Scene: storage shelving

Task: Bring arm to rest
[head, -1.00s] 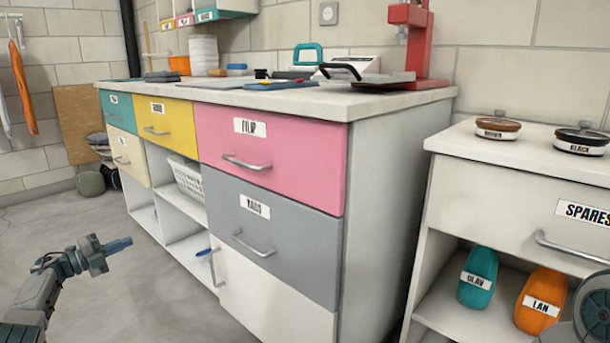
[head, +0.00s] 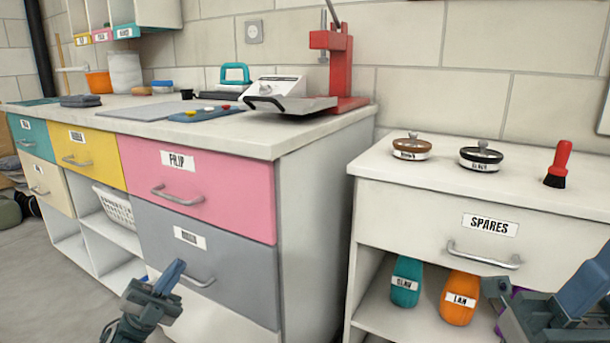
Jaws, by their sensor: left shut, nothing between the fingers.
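My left gripper (head: 166,284) is at the bottom left of the head view, its fingers shut with nothing between them. It is in front of the grey drawer (head: 219,255) and appears apart from it. My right gripper (head: 572,305) is partly in view at the lower right edge, in front of the shelf of the white cabinet. Its fingertips are cut off or hidden, so its jaw state does not show.
The long counter (head: 300,135) has closed pink (head: 235,193), yellow and teal drawers. The white SPARES cabinet (head: 400,215) bears two round lidded tins and a red brush (head: 557,165). Teal (head: 406,283) and orange (head: 459,297) items stand on its shelf. Floor shows at left.

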